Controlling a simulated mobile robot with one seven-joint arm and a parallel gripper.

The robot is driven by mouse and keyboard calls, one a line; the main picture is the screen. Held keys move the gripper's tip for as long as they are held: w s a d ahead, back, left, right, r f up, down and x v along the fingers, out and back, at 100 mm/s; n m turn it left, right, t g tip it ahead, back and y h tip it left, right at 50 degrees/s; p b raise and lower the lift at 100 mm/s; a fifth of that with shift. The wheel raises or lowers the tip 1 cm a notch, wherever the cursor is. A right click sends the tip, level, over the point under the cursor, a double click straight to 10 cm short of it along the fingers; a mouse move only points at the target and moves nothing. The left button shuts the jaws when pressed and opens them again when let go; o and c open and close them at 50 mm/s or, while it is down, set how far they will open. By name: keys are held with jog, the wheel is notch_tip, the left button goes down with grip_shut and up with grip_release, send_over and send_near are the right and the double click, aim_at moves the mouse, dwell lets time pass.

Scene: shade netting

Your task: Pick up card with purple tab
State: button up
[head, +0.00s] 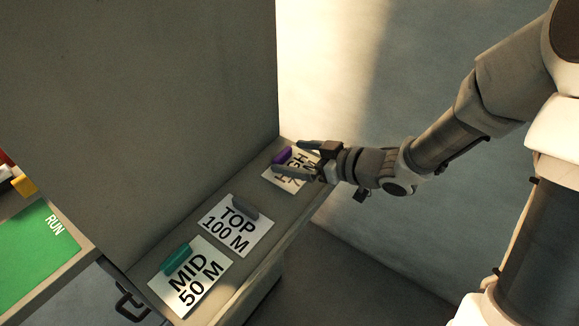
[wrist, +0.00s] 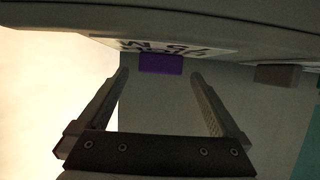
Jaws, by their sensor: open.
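The card with the purple tab (head: 285,179) lies at the far end of a grey shelf, its print partly covered by my gripper. Its purple tab (head: 281,156) shows at the card's upper left edge. In the wrist view the purple tab (wrist: 161,64) stands just beyond and between the fingertips, and the white card (wrist: 160,46) shows behind it. My gripper (head: 291,158) is open and empty, its fingers reaching over the card toward the tab. I cannot tell whether a finger touches the card.
On the same shelf (head: 268,258) lie a "TOP 100 M" card (head: 232,232) with a grey tab and a "MID 50 M" card (head: 195,285) with a teal tab. A tall grey panel (head: 150,90) rises behind. A green "RUN" sheet (head: 30,255) lies at left.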

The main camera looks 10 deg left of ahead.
jog(key=shift+x, duration=1.2)
jog(key=c, duration=1.3)
jog(key=shift+r, duration=0.1)
